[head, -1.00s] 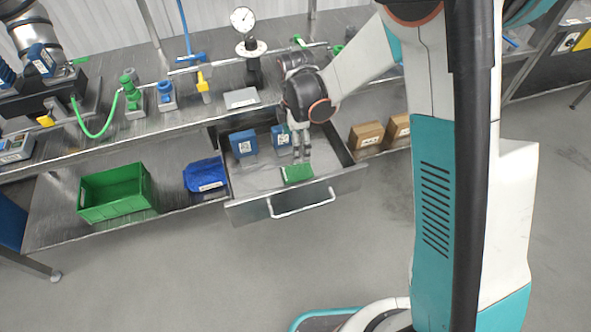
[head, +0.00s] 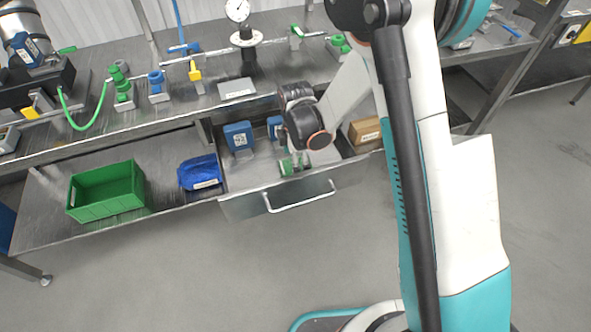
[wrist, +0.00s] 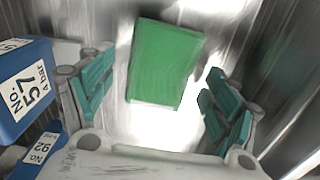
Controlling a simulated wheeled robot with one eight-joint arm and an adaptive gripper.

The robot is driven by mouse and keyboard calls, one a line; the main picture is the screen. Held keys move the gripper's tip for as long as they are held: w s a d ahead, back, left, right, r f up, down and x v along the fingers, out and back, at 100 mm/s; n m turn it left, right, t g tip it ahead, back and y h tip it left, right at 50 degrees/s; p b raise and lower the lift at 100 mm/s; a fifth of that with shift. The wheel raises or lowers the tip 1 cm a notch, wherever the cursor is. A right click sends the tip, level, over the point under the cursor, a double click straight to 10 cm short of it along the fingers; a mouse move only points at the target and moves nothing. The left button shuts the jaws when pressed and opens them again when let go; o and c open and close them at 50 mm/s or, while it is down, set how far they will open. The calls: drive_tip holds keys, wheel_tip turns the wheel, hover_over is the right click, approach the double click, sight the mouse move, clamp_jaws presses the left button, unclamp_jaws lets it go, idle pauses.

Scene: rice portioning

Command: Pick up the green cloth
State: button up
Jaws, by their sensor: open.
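The green cloth (wrist: 165,64) lies flat on the metal floor of the open drawer (head: 277,205). In the wrist view it sits between my two fingers, a little beyond their tips. In the head view the cloth (head: 286,166) is mostly hidden behind my gripper (head: 297,162). My gripper, which also shows in the wrist view (wrist: 157,100), is open and empty, with teal finger pads on both sides. It points down into the drawer above the cloth. Whether the fingers touch the drawer floor cannot be told.
Two blue boxes with number labels (head: 239,136) (head: 275,127) stand in the drawer behind and left of the cloth. A blue bin (head: 199,172) and a green crate (head: 106,192) stand on the lower shelf to the left. A cardboard box (head: 365,131) is at the right.

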drive_tip(key=shift+f, duration=0.2)
drive_tip(key=c, duration=1)
drive_tip(key=shift+c, duration=0.2)
wheel_tip(320, 180, up, 20)
drive_tip(key=p, duration=0.7)
